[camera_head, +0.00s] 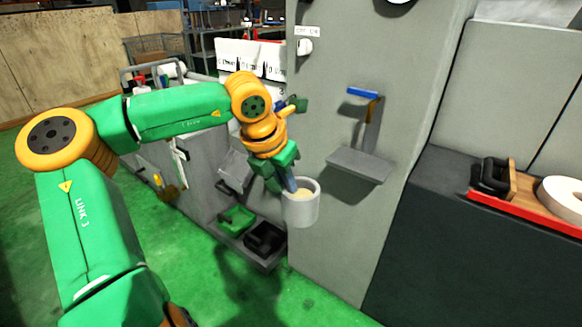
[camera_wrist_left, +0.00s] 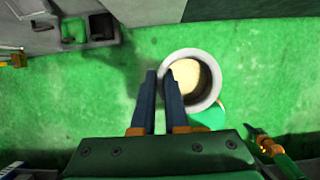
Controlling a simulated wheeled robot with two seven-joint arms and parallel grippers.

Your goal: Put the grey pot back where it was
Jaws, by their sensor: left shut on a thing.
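The grey pot (camera_head: 302,208) is a round, open cup with pale yellow contents inside. My left gripper (camera_head: 289,184) is shut on its rim, on the left side of the pot, and holds it in the air over the green floor. The pot looks about upright. In the left wrist view the pot (camera_wrist_left: 215,88) is seen from above, with the left fingers (camera_wrist_left: 161,76) at its left wall. My right gripper is not seen in the head view.
A small grey shelf (camera_head: 360,164) with a blue-topped bracket (camera_head: 363,93) sticks out from the grey machine panel (camera_head: 335,232), right of the pot, and is empty. A green bin (camera_head: 236,219) and a black bin (camera_head: 264,238) sit low behind the pot. A red-edged tray (camera_head: 520,212) lies at the right.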

